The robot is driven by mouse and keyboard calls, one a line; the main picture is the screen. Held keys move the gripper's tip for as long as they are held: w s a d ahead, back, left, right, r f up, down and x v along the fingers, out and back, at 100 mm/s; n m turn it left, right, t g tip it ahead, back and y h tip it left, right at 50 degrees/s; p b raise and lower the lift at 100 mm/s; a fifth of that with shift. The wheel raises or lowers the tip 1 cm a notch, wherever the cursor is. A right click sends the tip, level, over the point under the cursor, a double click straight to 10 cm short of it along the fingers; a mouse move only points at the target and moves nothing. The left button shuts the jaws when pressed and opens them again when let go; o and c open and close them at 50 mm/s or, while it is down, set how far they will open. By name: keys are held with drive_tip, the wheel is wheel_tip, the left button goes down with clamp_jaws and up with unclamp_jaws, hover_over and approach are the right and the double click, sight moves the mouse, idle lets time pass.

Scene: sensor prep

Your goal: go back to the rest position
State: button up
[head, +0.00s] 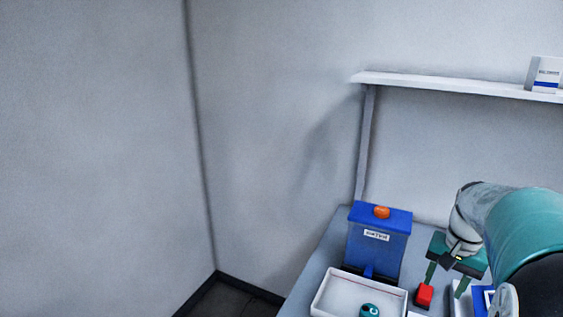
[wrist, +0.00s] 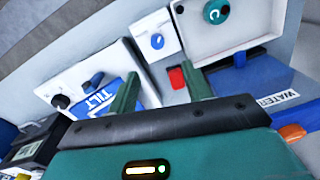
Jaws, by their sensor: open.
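My gripper (head: 447,285) is at the right of the head view, pointing down over the bench, with its two green fingers apart and nothing held between them. In the wrist view, my gripper (wrist: 162,76) shows both fingers spread. A small red block (head: 424,295) is close to the left finger in the head view. In the wrist view the red block (wrist: 177,78) appears between the fingers, nearer the right one. I cannot tell the exact height of the fingertips above the bench.
A blue dispenser (head: 378,245) with an orange knob, labelled WATER in the wrist view, stands at the back. A white tray (head: 330,302) holds a teal round piece (head: 369,311). A TILT panel (wrist: 80,75) and a small blue-knobbed panel (wrist: 152,30) are nearby. A wall shelf (head: 450,86) hangs above.

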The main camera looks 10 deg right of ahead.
drive_tip(key=s+a+r+n+t, duration=0.1)
drive_tip(key=s+a+n, duration=0.2)
drive_tip(key=a, duration=0.6)
drive_tip(key=s+a+r+n+t, duration=0.1)
drive_tip(key=s+a+n+t, duration=0.1)
drive_tip(key=a, duration=0.7)
drive_tip(key=s+a+r+n+t, duration=0.2)
drive_tip(key=s+a+n, duration=0.2)
drive_tip(key=a, duration=0.4)
drive_tip(key=shift+s+a, duration=0.4)
drive_tip(key=shift+s, duration=0.35)
